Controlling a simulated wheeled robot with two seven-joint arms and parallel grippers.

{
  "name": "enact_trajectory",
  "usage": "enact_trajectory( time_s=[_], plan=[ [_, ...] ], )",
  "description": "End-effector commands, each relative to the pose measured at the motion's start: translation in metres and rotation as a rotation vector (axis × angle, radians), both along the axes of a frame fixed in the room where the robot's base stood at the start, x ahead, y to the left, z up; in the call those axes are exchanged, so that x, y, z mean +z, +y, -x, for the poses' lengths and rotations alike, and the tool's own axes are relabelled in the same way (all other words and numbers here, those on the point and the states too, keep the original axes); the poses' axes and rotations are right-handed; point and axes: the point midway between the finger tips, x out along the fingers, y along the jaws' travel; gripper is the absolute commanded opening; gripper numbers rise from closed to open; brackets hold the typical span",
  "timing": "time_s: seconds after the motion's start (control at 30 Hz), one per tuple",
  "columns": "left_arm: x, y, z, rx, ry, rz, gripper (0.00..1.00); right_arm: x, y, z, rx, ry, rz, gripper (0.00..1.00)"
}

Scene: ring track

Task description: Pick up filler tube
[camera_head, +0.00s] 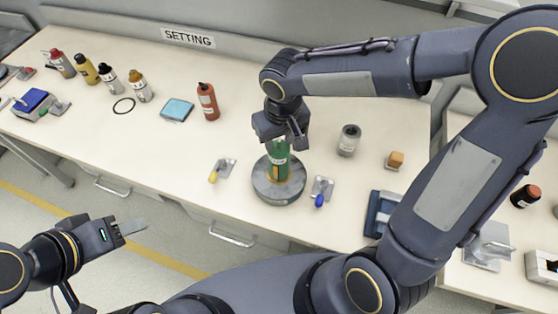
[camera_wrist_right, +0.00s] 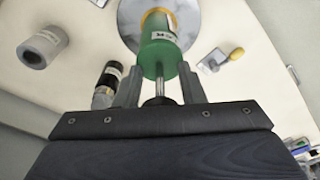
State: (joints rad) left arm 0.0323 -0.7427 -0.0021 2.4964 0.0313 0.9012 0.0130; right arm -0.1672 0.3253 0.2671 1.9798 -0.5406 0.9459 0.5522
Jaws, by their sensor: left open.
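The filler tube appears to be the green labelled tube (camera_head: 279,160), standing upright on a round grey stand (camera_head: 268,190). In the right wrist view the green tube (camera_wrist_right: 160,52) has a yellow rim and a thin metal stem towards my palm. My right gripper (camera_head: 283,137) is directly above the stand, pointing down. Its fingers lie on either side of the tube's upper end, also in the right wrist view (camera_wrist_right: 160,80). I cannot tell whether they press on it. My left gripper (camera_head: 128,233) is open and empty, low at the left, away from the table.
A red bottle (camera_head: 208,101) and a blue pad (camera_head: 176,110) stand behind.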

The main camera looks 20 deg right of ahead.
Motion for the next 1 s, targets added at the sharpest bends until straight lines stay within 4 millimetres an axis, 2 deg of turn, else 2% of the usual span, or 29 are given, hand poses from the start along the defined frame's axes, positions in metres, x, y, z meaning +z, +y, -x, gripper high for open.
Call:
enact_trajectory(
  time_s=[0.03, 0.27, 0.67, 0.87, 0.97, 1.0],
  plan=[
    [0.0, 0.0, 0.0, 0.0, 0.0, 0.0, 0.49, 0.0, 0.0, 0.0, 0.0, 0.0, 0.0, 0.29],
    [0.0, 0.0, 0.0, 0.0, 0.0, 0.0, 0.49, 0.0, 0.0, 0.0, 0.0, 0.0, 0.0, 0.0],
    [0.002, 0.0, 0.0, 0.0, 0.0, 0.0, 0.49, 0.003, 0.0, 0.0, 0.0, -0.001, 0.0, 0.0],
    [0.018, 0.0, 0.0, 0.0, 0.0, 0.0, 0.49, 0.022, 0.0, 0.0, -0.001, -0.001, 0.0, 0.0],
    [0.032, 0.0, 0.0, 0.0, 0.0, 0.0, 0.49, 0.042, 0.001, 0.001, -0.001, -0.002, -0.001, 0.0],
    [0.034, 0.0, 0.0, 0.0, 0.0, 0.0, 0.49, 0.047, 0.006, 0.006, 0.003, -0.003, -0.001, 0.0]
  ],
)
